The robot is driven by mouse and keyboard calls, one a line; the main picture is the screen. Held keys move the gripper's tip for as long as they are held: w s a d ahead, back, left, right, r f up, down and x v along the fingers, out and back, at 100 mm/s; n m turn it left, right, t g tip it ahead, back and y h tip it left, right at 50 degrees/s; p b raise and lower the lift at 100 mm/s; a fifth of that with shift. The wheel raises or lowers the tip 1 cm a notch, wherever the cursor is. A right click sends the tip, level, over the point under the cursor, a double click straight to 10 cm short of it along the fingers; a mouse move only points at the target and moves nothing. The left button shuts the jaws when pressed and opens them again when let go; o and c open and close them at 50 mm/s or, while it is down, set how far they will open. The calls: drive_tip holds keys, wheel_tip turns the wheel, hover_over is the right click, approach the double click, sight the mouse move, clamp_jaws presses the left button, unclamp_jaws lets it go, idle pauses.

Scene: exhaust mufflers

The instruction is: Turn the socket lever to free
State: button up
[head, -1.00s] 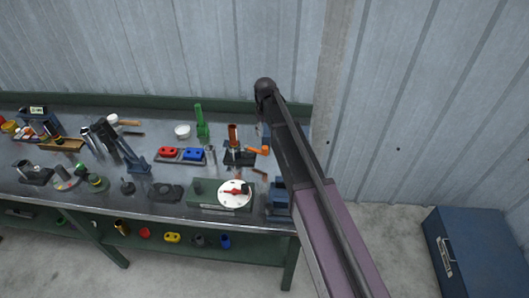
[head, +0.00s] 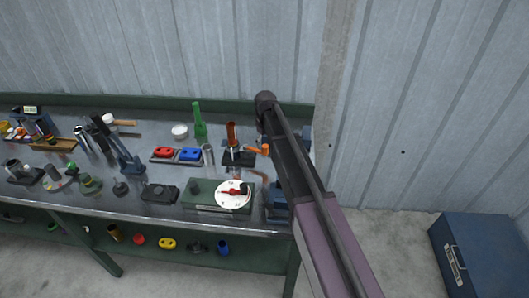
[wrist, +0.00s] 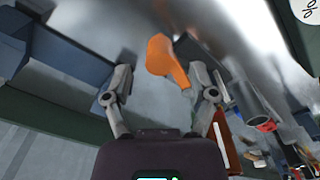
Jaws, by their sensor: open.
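The socket (head: 238,157) is a dark block near the right end of the bench, with an upright copper-coloured pipe (head: 231,134) in it. Its orange lever (head: 258,149) sticks out to the right, close beside my arm. In the wrist view the orange lever (wrist: 165,58) lies between the spread fingers of my gripper (wrist: 154,54). I see no contact with either finger, and the depth gap cannot be told. My gripper is open and empty. In the head view my arm hides the gripper.
A green box with a white dial (head: 233,195) stands in front of the socket. A tray with red and blue parts (head: 177,156) and a green upright tool (head: 199,120) are left of it. Blue blocks (wrist: 65,50) lie beside my left finger. A blue toolbox (head: 485,255) stands on the right.

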drive_tip(key=shift+f+b, duration=1.15)
drive_tip(key=shift+f, duration=0.3)
clamp_jaws()
drive_tip(key=shift+a, duration=0.1)
